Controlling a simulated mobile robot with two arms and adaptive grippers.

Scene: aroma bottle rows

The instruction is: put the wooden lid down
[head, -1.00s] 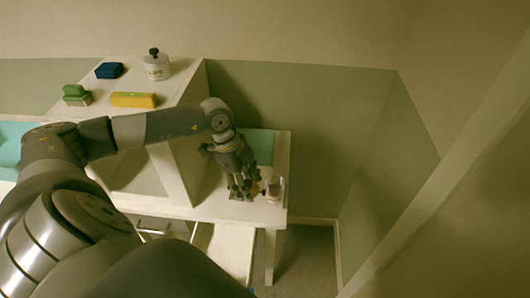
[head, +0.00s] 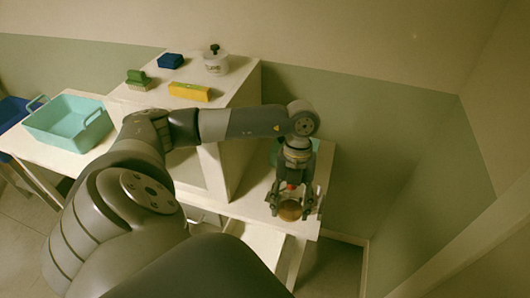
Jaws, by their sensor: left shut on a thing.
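The wooden lid (head: 290,211) is a round brown disc in the head view, between the fingers of my left gripper (head: 293,206). The gripper points down and is shut on the lid, over the front part of the low white table (head: 253,207). A small red spot shows just above the lid between the fingers. I cannot tell whether the lid touches the table or anything under it. The gripper hides what stands directly behind and below it. My right gripper is not in view.
A raised white shelf (head: 235,88) holds a blue block (head: 170,61), a green brush (head: 138,79), a yellow sponge (head: 189,92) and a white jar with a dark knob (head: 215,60). A teal basket (head: 68,122) stands at left. An open white drawer (head: 262,244) juts out below the table.

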